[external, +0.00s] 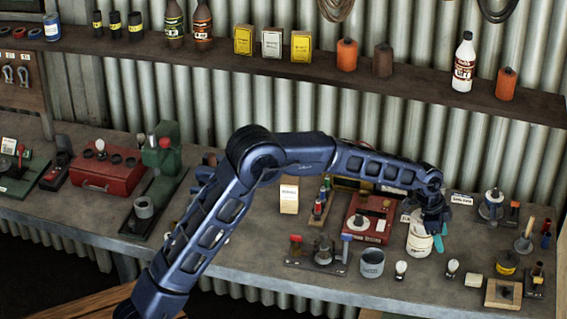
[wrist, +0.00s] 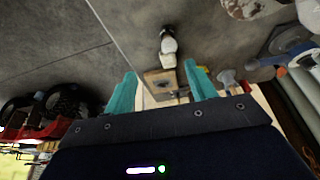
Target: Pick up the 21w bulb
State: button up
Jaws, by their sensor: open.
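Two small bulbs with whitish glass stand on the bench in the external view, a left bulb (external: 401,268) and a right bulb (external: 452,267). Their markings are too small to read, so I cannot tell which is the 21w one. My gripper (external: 438,243) is above the bench beside a white tub (external: 420,240), up and left of the right bulb. In the wrist view my gripper (wrist: 160,72) shows its two teal fingers spread with nothing held between them. A bulb-like object (wrist: 168,43) with a pale end lies beyond the fingertips; which bulb it is I cannot tell.
A grey cup (external: 372,263) stands left of the bulbs. A cream block (external: 473,281) and a wooden block (external: 503,293) sit to the right. A red case (external: 365,224) is behind. Bare bench lies along the front edge.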

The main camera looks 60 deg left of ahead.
send_over(452, 262)
jog(key=s+a, duration=0.1)
jog(key=a, duration=0.1)
notch_tip(452, 262, down, 4)
jog(key=x, duration=1)
jog(key=shift+s+a+f, duration=0.1)
jog(key=shift+a+f, duration=0.05)
jog(key=shift+f, duration=0.25)
jog(key=c, duration=1.1)
